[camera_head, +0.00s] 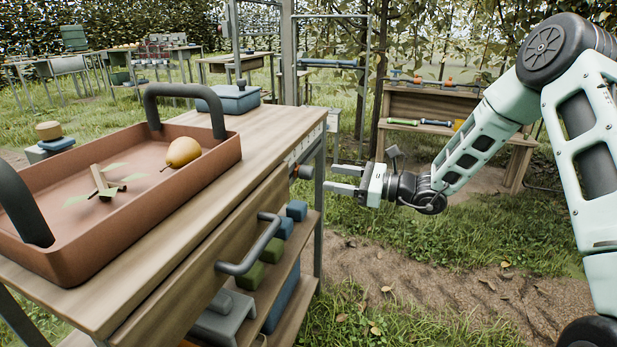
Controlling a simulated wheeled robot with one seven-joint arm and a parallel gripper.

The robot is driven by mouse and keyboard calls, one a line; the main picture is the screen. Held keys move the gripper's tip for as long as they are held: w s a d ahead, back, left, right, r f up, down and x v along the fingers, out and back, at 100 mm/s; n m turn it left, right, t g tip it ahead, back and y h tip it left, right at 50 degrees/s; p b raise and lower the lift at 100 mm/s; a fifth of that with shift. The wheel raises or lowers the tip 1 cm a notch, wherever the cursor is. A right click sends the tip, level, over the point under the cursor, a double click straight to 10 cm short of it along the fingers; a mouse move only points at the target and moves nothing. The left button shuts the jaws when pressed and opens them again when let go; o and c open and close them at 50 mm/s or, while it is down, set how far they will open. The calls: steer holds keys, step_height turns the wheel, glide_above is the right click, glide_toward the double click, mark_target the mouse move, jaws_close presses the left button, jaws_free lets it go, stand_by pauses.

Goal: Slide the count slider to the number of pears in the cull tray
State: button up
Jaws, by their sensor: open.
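A reddish-brown tray (205,175) with two dark upright handles stands on the wooden bench at the left. One yellow-brown pear (183,152) lies in it, along with some twigs (103,184) and green leaves. A pale marked strip (306,146) runs along the bench's right-hand edge; its marks are too small to read. A small round knob (305,172) sticks out below the strip; I take it for the slider knob. My gripper (331,178) is open and empty, its fingers pointing left at the knob, close to it. I cannot tell whether they touch.
A drawer with a dark bar handle (250,246) juts out below the bench top (268,128). Shelves beneath hold blue and green blocks (272,249). A blue lidded box (234,98) stands at the bench's far end. Grass and a dirt path lie open to the right.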

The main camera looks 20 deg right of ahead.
mark_target(313, 174)
steer(key=b+x, duration=0.1)
steer(key=x, duration=0.6)
steer(key=shift+w+a, duration=0.25)
steer(key=shift+a, duration=0.05)
steer(key=shift+c, duration=0.3)
jaws_close()
steer(key=w+d, duration=0.1)
steer(key=w, duration=0.1)
steer(key=w+d+p, duration=0.1)
steer(key=w+d, duration=0.1)
steer(key=shift+o, duration=0.3)
jaws_free()
